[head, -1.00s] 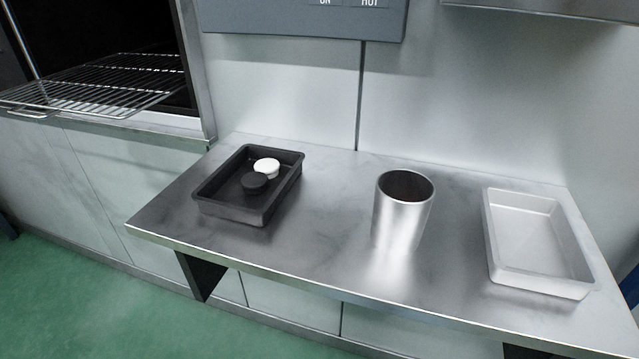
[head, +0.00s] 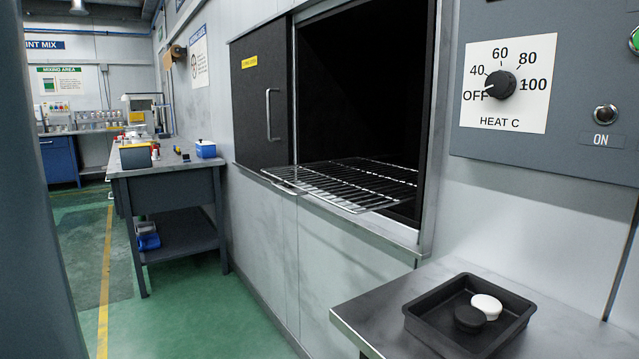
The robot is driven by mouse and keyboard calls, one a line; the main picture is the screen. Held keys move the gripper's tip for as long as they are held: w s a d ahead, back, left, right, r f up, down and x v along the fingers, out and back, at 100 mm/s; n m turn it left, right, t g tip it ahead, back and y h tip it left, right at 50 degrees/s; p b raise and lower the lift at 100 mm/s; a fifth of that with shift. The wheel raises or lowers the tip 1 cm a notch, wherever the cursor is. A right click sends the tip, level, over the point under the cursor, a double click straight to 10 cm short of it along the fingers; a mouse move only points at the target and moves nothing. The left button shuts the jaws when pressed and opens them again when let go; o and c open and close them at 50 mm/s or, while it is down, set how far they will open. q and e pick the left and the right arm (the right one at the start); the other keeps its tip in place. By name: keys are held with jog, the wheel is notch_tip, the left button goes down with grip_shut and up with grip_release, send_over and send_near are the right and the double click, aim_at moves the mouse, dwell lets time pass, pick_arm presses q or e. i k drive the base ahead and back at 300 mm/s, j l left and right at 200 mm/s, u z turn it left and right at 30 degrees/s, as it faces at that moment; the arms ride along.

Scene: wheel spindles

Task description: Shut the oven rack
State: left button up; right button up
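The oven rack (head: 345,183) is a wire grid pulled partly out of the dark oven opening (head: 365,95), its front sticking out past the sill. A small handle shows at the rack's front left end. A dark door panel (head: 262,100) with a vertical handle stands left of the opening. Neither of my grippers is in view.
A steel shelf (head: 375,318) at the lower right holds a black tray (head: 425,328) with a white and a black disc. A control panel (head: 625,85) with a heat dial (head: 500,85) at OFF is above. A workbench (head: 170,165) stands further left. Green floor before the oven is clear.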

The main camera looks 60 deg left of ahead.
aim_at(305, 193)
jog(key=u, duration=1.95)
jog(key=i+j+u, duration=0.1)
jog(key=j, duration=0.4)
jog(key=i+j+u, duration=0.1)
jog(key=j, duration=0.35)
jog(key=i+j+u, duration=0.1)
jog(key=j, duration=0.4)
